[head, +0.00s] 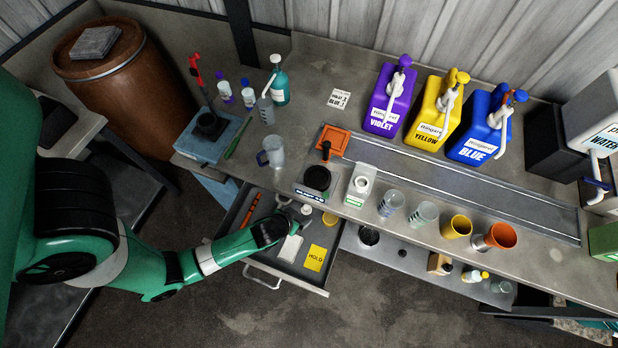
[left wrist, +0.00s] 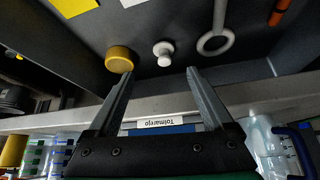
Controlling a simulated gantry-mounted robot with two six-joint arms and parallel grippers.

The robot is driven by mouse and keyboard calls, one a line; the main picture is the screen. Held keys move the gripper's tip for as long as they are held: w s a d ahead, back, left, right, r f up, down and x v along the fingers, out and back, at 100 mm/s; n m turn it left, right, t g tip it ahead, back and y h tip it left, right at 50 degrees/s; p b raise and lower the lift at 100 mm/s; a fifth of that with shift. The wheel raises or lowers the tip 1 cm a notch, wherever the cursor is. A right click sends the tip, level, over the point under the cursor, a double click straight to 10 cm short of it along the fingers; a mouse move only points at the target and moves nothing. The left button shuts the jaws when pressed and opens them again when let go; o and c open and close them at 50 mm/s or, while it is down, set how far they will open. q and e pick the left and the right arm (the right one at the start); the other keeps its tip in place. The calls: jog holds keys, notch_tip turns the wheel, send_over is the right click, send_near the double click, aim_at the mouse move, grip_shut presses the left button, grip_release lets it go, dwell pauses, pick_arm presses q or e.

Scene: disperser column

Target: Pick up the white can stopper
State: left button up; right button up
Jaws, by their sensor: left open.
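The white can stopper (left wrist: 163,49) is a small white knob-shaped piece in the open drawer (head: 318,290). In the head view it (head: 306,209) shows near the drawer's back, just right of my left gripper (head: 288,209). In the left wrist view my left gripper (left wrist: 160,72) is open and empty. Its two fingers are spread, and the stopper appears just beyond and between their tips, apart from both. My right gripper is not in view.
A yellow round cap (left wrist: 119,58) and a white ring (left wrist: 215,41) lie either side of the stopper. The drawer also holds a yellow card (head: 316,257), a white card (head: 290,248) and an orange stick (head: 251,210). The counter edge (left wrist: 158,106) is close to the fingers.

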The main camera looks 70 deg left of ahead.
aim_at(305, 210)
pick_arm(q)
jog(key=b+x, duration=0.1)
jog(key=x, duration=0.4)
jog(key=shift+w+a+f, duration=0.1)
jog(key=shift+f, duration=0.05)
jog(key=b+x, duration=0.1)
jog(key=x, duration=0.2)
jog(key=b+x, duration=0.1)
jog(key=x, duration=0.1)
jog(key=shift+s+a+f+b, duration=0.15)
jog(key=shift+s+a+b, duration=0.05)
jog(key=shift+a+b, duration=0.1)
grip_shut()
